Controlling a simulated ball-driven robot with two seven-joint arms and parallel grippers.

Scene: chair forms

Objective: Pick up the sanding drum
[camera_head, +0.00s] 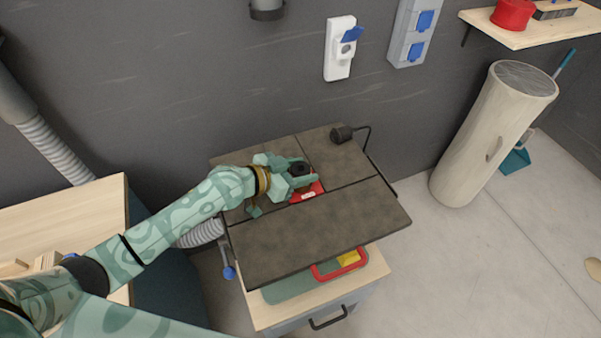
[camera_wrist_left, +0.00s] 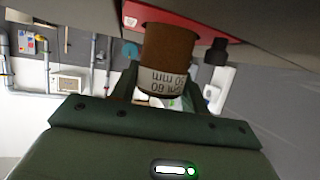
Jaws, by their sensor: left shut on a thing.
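The sanding drum (camera_wrist_left: 168,52) is a brown cylinder with a pale printed band at one end in the left wrist view. In the head view only its dark top (camera_head: 300,168) shows clearly, on the grey-brown machine table (camera_head: 325,225). My left gripper (camera_head: 302,175) reaches in from the left and is shut on the drum, its fingers on either side of it. A red plate (camera_head: 308,193) lies right beside the drum. I cannot tell whether the drum still touches the surface below. My right gripper is in neither view.
A black knob-like part on a bent rod (camera_head: 342,134) stands at the table's back edge. A wooden bench (camera_head: 70,225) stands left, a pale column (camera_head: 490,135) right. The table's front is clear.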

